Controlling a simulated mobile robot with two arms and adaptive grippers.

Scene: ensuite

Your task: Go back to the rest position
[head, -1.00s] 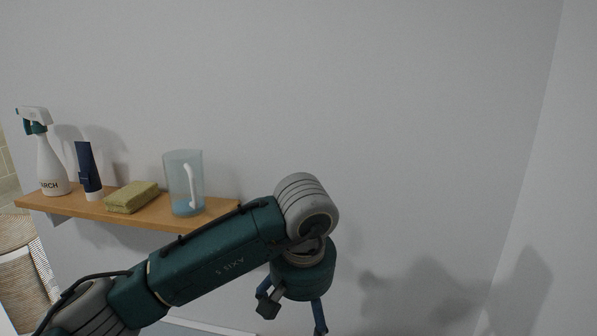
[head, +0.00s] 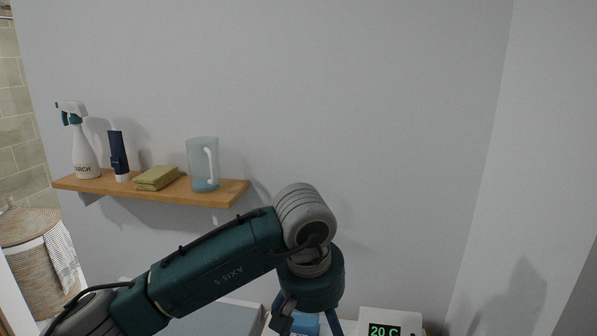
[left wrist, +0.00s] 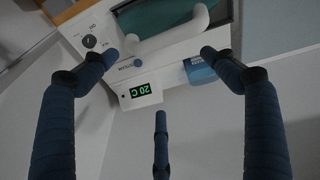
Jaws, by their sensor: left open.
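My left arm comes in from the lower left in the head view and bends down at the wrist. My left gripper (head: 308,322) hangs at the lower edge of the head view, its fingers partly cut off. In the left wrist view the left gripper (left wrist: 158,60) has its fingers spread wide, with nothing between them. Beyond the fingers is a white device (left wrist: 165,50) with a curved white handle, a dark teal panel and a green "20 C" display. I cannot tell its distance from the fingertips. My right gripper is in neither view.
A wicker basket (head: 30,270) stands at lower left. The display unit (head: 388,321) is at lower right. A wall closes the right side.

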